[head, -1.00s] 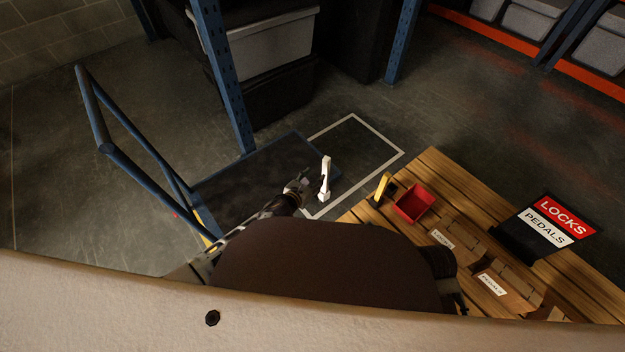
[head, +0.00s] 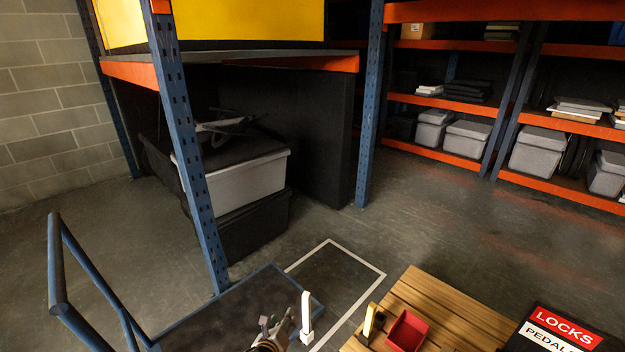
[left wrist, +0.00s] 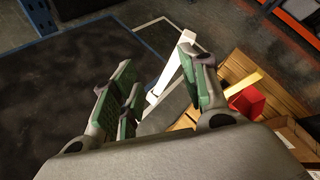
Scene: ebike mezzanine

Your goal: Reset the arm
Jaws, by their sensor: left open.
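My left gripper (head: 280,324) shows at the bottom of the head view, above the dark cart platform (head: 228,312). In the left wrist view my left gripper (left wrist: 157,62) has its green-padded fingers spread apart, with nothing held between them. A white upright piece (head: 306,318) stands close to the right of the gripper in the head view. The white piece (left wrist: 167,76) also shows beyond the gap between the fingers in the left wrist view; whether it touches a finger I cannot tell. My right arm and gripper are out of view.
A blue rail (head: 85,285) and rack post (head: 190,160) stand at left. Floor beyond the table is clear.

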